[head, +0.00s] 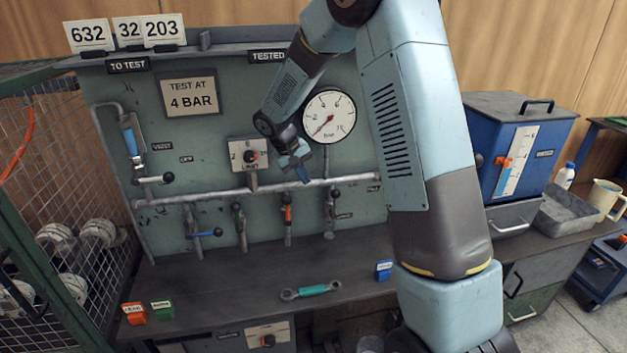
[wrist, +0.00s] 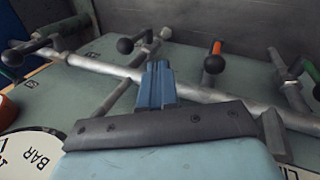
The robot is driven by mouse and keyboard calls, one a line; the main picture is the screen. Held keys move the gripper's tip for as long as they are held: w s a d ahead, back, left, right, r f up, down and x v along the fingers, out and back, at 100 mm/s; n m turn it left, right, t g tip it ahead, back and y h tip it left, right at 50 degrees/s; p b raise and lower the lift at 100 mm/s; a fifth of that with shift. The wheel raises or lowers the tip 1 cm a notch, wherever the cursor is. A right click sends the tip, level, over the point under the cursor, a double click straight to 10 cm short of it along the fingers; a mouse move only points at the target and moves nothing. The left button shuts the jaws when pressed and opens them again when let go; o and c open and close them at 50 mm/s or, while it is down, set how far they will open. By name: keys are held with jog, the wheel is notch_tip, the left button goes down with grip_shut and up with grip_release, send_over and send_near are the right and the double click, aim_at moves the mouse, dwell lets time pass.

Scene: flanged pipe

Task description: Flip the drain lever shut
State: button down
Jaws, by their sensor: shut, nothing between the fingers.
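Several small valve levers with ball ends hang along the pale pipe (head: 225,193) on the panel. They include a blue one (head: 205,234), a green one (head: 238,222), an orange one (head: 287,215) and a grey one (head: 331,210) near the right. Their small labels are too blurred to read, so I cannot tell which is the drain lever. My gripper (head: 301,174) is shut and empty, just in front of the pipe, between the orange and grey levers. In the wrist view the closed blue fingers (wrist: 157,82) overlap the pipe (wrist: 200,92); the orange lever (wrist: 215,50) is beyond.
A gauge (head: 329,115) and a selector knob plate (head: 249,155) flank my gripper. A wire cage (head: 50,190) stands at the left. A turquoise-handled wrench (head: 311,291) lies on the bench. A blue tank (head: 515,145) is at the right. The bench below the levers is mostly clear.

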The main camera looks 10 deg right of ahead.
send_near(334, 203)
jog(key=a+f, duration=0.3)
jog(key=f, duration=0.1)
jog(key=shift+w+d+r, duration=0.1)
jog(key=shift+d+r, duration=0.05)
jog(key=shift+d, duration=1.6)
